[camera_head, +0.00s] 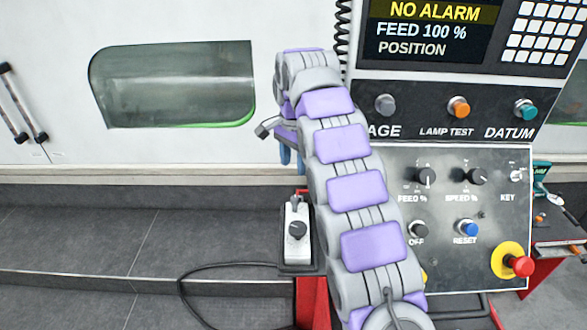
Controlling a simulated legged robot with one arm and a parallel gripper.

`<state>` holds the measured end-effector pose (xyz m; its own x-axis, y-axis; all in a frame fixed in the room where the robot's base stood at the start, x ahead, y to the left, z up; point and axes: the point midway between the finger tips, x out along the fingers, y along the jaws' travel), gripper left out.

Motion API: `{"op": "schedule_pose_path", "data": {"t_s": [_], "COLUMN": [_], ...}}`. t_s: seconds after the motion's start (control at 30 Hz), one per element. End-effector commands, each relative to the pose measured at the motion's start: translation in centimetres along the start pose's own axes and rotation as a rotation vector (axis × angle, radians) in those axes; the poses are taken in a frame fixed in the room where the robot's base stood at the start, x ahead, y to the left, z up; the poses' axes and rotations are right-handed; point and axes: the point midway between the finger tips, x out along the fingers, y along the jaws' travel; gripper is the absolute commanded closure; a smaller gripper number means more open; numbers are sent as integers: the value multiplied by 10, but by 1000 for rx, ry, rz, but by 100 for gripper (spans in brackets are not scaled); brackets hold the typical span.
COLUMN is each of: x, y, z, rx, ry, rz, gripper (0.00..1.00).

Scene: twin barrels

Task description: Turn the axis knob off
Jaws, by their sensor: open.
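A white hand-held pendant (296,257) stands left of my arm on a dark shelf with a red side. A round black knob (297,231) sits on its face. No label is readable there, so I cannot confirm that it is the axis knob or read its setting. My gripper (291,159) hangs above the pendant, pointing down, with its blue fingertips partly showing beside my arm. It is open and apart from the knob. My arm hides much of the gripper and borders the pendant's right side.
The control panel (465,260) at right has FEED % (426,176) and SPEED % (477,176) knobs, buttons and a red emergency stop (519,266). A black cable (215,268) loops at the lower left. A white machine wall (60,110) with a window (175,85) stands behind.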

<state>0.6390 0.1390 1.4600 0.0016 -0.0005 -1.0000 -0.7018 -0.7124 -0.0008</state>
Motion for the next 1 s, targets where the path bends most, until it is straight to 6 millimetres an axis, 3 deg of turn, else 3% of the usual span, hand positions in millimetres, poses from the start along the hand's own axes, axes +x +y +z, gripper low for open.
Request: {"op": "schedule_pose_path", "data": {"t_s": [0.1,0.4,1.0], "x": [-20,-46,-50], "y": [0,-1,1], "z": [1,0,1], "rx": [-1,0,-3], "ry": [-1,-2,-2], "rz": [3,3,5], "gripper": [47,47,47]}}
